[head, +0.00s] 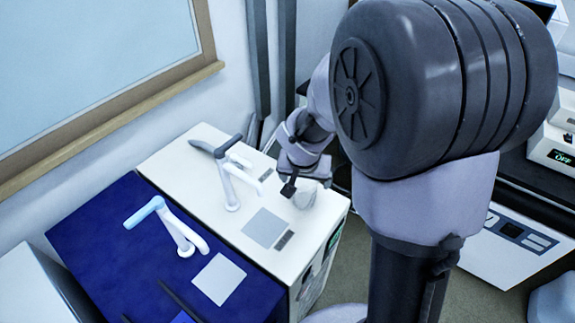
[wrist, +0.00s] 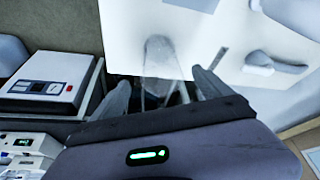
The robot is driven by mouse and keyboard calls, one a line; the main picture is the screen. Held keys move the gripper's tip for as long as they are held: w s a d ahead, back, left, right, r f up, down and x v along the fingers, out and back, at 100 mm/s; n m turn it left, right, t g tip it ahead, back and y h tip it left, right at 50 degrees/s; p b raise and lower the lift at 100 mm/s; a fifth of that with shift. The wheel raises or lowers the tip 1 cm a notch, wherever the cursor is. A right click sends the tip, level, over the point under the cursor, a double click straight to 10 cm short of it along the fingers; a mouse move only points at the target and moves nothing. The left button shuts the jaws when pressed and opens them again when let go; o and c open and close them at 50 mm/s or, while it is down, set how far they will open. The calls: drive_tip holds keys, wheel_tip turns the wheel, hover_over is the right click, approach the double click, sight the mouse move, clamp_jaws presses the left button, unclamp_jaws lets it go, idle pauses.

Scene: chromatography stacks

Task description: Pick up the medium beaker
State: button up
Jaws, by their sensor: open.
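A clear glass beaker (wrist: 161,57) shows in the wrist view on a white surface, and its lower part in the picture lies between my two fingers. My gripper (wrist: 165,92) is open, with one finger on each side of the beaker and visible space beside it. In the head view the beaker (head: 306,196) stands near the front right edge of the white cabinet top. My gripper (head: 289,187) is right beside it there, partly hidden by my own arm. I cannot tell if the fingers touch the glass.
The white cabinet top (head: 186,160) also carries a white upright arm-like fixture (head: 229,187) and a grey square plate (head: 264,228). A blue-topped unit (head: 95,225) with a similar fixture (head: 178,231) stands at left. A wall and window frame (head: 120,107) lie behind.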

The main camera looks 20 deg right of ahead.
sight(304, 188)
drive_tip(key=b+x, duration=0.1)
drive_tip(key=x, duration=0.2)
drive_tip(key=b+x, duration=0.2)
drive_tip(key=x, duration=0.2)
drive_tip(key=shift+a+f, duration=0.15)
drive_tip(key=shift+f, duration=0.2)
drive_tip(key=shift+r, duration=0.2)
drive_tip(key=c, duration=1.5)
